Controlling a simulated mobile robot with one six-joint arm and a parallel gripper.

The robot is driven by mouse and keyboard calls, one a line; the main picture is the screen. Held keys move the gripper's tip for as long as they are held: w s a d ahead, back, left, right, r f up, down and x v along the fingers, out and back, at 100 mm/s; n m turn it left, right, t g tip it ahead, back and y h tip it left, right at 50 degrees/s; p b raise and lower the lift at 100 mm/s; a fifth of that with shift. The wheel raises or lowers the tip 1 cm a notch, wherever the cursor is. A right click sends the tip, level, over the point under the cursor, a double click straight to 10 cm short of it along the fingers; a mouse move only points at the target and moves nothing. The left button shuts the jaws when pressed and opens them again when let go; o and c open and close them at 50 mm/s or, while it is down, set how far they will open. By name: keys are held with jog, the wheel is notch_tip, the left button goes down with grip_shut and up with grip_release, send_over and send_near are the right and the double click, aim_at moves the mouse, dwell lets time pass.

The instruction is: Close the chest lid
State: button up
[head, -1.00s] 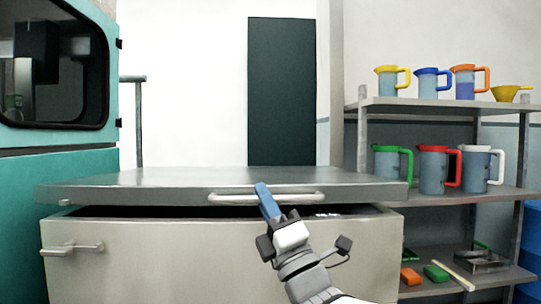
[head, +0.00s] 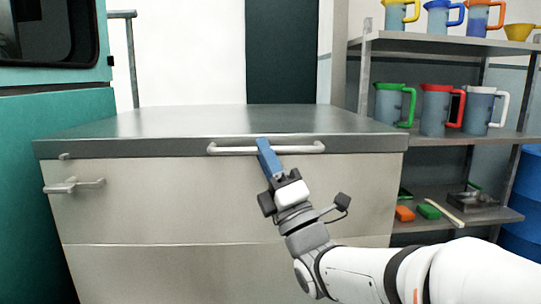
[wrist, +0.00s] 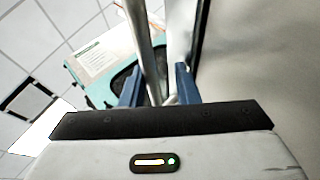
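The chest (head: 200,200) is a light grey-beige box with a darker grey metal lid (head: 230,122). The lid lies flat on the chest body, with no dark gap showing along its front edge. A pale bar handle (head: 225,151) runs along the lid's front. Space shows beside the bar. Whether a finger touches it is unclear.
A teal machine (head: 55,170) stands on the left. A metal shelf (head: 440,45) on the right holds jugs with coloured handles and a yellow funnel (head: 520,32). A small latch-like handle (head: 75,186) sticks out at the chest's front left. Blue drums (head: 528,215) stand far right.

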jog(key=v, duration=0.7)
jog(key=shift+s+d+f+p, duration=0.2)
jog(key=shift+s+p, duration=0.1)
jog(key=shift+p, duration=0.1)
